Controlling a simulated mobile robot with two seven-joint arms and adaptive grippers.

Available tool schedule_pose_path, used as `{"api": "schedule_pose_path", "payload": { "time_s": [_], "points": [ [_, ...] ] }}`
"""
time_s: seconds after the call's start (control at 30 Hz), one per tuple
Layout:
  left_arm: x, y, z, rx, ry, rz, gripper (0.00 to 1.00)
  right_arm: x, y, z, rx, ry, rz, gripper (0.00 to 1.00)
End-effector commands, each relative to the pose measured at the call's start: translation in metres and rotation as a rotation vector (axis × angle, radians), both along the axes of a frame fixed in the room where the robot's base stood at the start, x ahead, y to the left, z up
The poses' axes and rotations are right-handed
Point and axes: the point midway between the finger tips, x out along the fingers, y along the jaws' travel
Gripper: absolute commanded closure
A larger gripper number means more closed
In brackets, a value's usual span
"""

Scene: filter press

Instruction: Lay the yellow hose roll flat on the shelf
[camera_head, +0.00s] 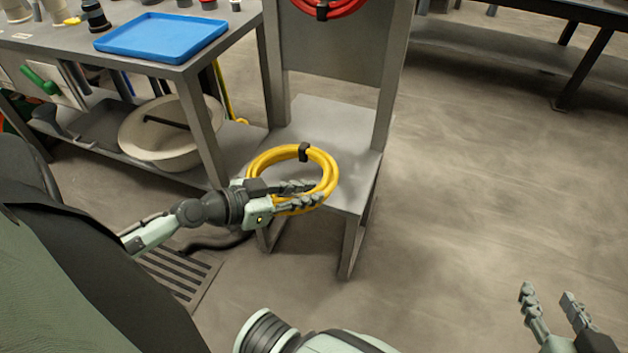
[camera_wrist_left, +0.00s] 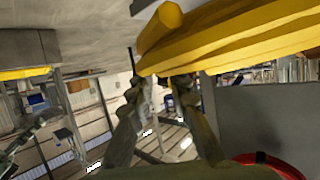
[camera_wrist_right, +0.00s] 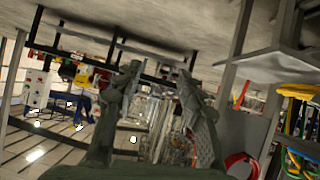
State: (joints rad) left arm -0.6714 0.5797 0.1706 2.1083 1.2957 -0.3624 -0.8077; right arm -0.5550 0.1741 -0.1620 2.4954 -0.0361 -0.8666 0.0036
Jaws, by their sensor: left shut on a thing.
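The yellow hose roll (camera_head: 329,168) is a coiled ring with a black strap, in the middle of the head view. My left gripper (camera_head: 316,194) is shut on the near side of the roll. The roll appears over the front part of the grey shelf (camera_head: 322,116); I cannot tell whether it touches the surface. In the left wrist view the yellow roll (camera_wrist_left: 235,35) fills the top, at the fingertips. My right gripper (camera_head: 552,293) is open and empty over the floor at the lower right; its parted fingers also show in the right wrist view (camera_wrist_right: 160,80).
A red hose roll (camera_head: 330,10) hangs on the upright panel behind the shelf. A workbench with a blue tray (camera_head: 162,37) stands at the left, with a pale basin (camera_head: 165,135) on its lower level. The floor right of the shelf is clear.

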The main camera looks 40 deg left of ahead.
Motion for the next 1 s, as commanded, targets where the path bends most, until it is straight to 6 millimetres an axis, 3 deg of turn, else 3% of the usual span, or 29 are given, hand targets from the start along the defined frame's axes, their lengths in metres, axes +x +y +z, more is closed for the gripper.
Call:
{"api": "schedule_pose_path", "payload": {
  "time_s": [0.37, 1.0],
  "points": [
    [0.046, 0.01, -0.008, 0.0, -0.008, 0.001, 1.0, 0.005, 0.009, 0.009, 0.022, -0.052, 0.015, 0.6],
    [0.114, 0.027, -0.027, 0.001, -0.006, 0.001, 1.0, 0.021, 0.052, 0.076, 0.163, -0.379, 0.093, 0.6]
  ]
}}
